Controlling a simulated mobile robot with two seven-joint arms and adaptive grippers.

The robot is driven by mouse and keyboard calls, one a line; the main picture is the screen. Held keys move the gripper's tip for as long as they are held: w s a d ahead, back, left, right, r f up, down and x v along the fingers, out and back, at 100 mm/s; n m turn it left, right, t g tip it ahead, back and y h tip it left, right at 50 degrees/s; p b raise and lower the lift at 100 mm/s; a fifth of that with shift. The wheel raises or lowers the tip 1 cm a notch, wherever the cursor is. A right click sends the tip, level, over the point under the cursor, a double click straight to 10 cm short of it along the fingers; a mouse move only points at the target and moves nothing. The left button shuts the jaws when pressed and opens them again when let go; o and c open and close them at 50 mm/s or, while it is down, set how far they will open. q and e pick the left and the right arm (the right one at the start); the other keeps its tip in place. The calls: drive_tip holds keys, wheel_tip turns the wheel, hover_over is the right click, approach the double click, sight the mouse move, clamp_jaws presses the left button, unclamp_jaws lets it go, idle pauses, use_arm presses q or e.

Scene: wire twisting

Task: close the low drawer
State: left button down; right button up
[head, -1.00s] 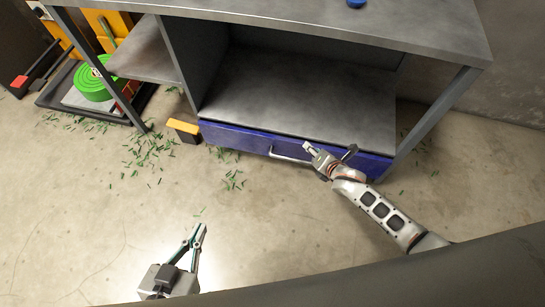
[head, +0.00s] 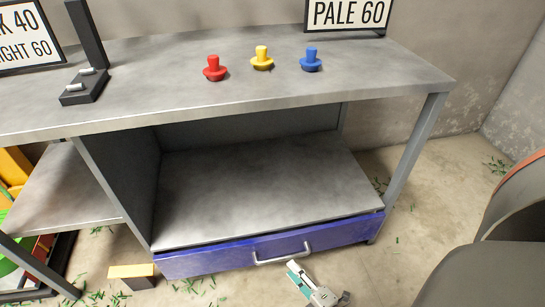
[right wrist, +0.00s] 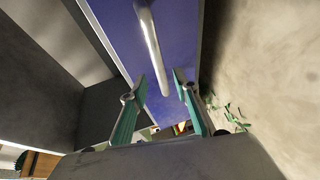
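The low drawer (head: 215,261) has a wide blue front under the grey bench's lower shelf. It looks nearly flush with the shelf edge, with a thin dark line above it; I cannot tell whether it is fully in. Its metal handle (head: 284,258) is in the middle of the front. My right gripper (head: 292,269) is just below the handle's right part. In the right wrist view its fingers (right wrist: 160,78) are apart, and the handle (right wrist: 149,40) ends between their tips in the picture, with the blue drawer front (right wrist: 185,30) behind. My left gripper is out of view.
Red (head: 214,68), yellow (head: 262,58) and blue (head: 311,60) knobs stand on the bench top (head: 150,95). The lower shelf (head: 255,185) is empty. Green scraps litter the floor.

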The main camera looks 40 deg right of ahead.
sight(282, 257)
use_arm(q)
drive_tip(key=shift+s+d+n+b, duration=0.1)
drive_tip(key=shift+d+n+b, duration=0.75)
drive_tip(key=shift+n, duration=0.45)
use_arm(e)
drive_tip(key=shift+x, duration=3.6)
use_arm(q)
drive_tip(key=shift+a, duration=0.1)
use_arm(e)
clamp_jaws()
